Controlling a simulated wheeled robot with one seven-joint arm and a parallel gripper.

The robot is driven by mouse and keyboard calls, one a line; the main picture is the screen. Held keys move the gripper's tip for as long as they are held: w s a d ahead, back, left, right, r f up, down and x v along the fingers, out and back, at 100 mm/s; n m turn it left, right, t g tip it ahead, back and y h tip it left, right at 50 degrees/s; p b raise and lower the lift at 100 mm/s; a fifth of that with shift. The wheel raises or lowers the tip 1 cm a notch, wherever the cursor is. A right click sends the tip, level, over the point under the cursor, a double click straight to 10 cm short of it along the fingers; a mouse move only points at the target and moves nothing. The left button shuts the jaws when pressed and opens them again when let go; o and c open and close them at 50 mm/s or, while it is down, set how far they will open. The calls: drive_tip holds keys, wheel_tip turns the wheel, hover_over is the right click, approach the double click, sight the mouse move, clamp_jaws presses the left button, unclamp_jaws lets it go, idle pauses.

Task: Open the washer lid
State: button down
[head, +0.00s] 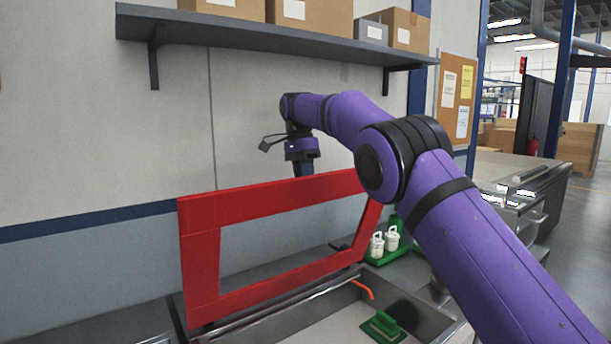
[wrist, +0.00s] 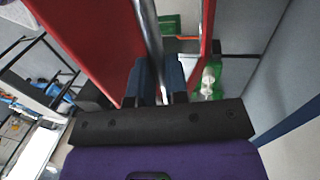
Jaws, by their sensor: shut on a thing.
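The washer lid is a red rectangular frame (head: 200,262) that stands raised and nearly upright over the metal washer basin (head: 330,325) in the head view. My gripper (head: 304,170) points down at the lid's top edge, with its fingertips partly hidden behind the red frame. In the wrist view my gripper (wrist: 160,85) has its two dark fingers shut on a silver bar (wrist: 147,35) at the lid. Red lid panels (wrist: 95,45) show on both sides of that bar.
A green tray with white bottles (head: 378,245) stands right of the lid. A green-handled block (head: 383,325) lies in the basin, near an orange hook-shaped piece (head: 362,289). A grey shelf with boxes (head: 270,36) hangs on the wall above my arm.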

drive_tip(key=shift+a+f, duration=0.1)
drive_tip(key=shift+f, duration=0.35)
drive_tip(key=c, duration=1.1)
unclamp_jaws()
drive_tip(key=shift+w, duration=0.2)
drive_tip(key=shift+s+r, duration=0.1)
drive_tip(key=shift+s, duration=0.05)
drive_tip(key=shift+s+d+v, duration=0.1)
drive_tip(key=shift+s+v, duration=0.05)
drive_tip(key=shift+v, duration=0.75)
drive_tip(key=shift+s+d+v, duration=0.1)
drive_tip(key=shift+s+v, duration=0.05)
drive_tip(key=shift+v, duration=0.7)
drive_tip(key=s+d, duration=0.1)
drive_tip(key=s, duration=0.4)
drive_tip(key=s+d+r, duration=0.1)
drive_tip(key=s, duration=0.4)
drive_tip(key=s+d, duration=0.1)
drive_tip(key=s, duration=0.4)
drive_tip(key=shift+s+d+r, duration=0.25)
drive_tip(key=shift+d+r, duration=0.05)
drive_tip(key=shift+d, duration=0.1)
